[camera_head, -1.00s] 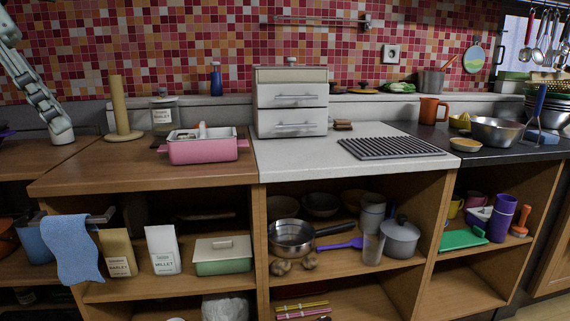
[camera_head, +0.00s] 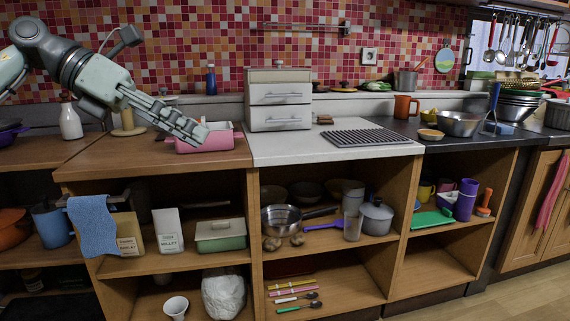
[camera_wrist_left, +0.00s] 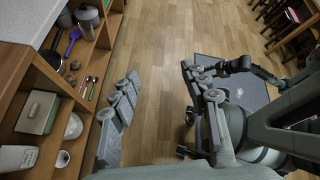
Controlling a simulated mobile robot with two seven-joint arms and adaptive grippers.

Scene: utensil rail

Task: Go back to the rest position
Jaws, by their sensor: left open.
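My left gripper (camera_head: 188,128) reaches in from the upper left in the head view, its grey segmented fingers over the wooden counter (camera_head: 95,152). In that view the fingers overlap the pink dish (camera_head: 222,138) and hide part of it. In the left wrist view the fingers of my left gripper (camera_wrist_left: 160,74) stand apart with only wooden floor between them, so it is open and empty. Part of my other arm (camera_wrist_left: 240,65) shows at the right there; its fingers cannot be made out. No right gripper shows in the head view.
A white drawer box (camera_head: 280,98) and a black rack (camera_head: 358,137) stand on the counter. A blue cloth (camera_head: 92,224) hangs over the front left. Open shelves below hold pans, bags and boxes. The floor (camera_wrist_left: 155,45) in front is clear beside the shelves.

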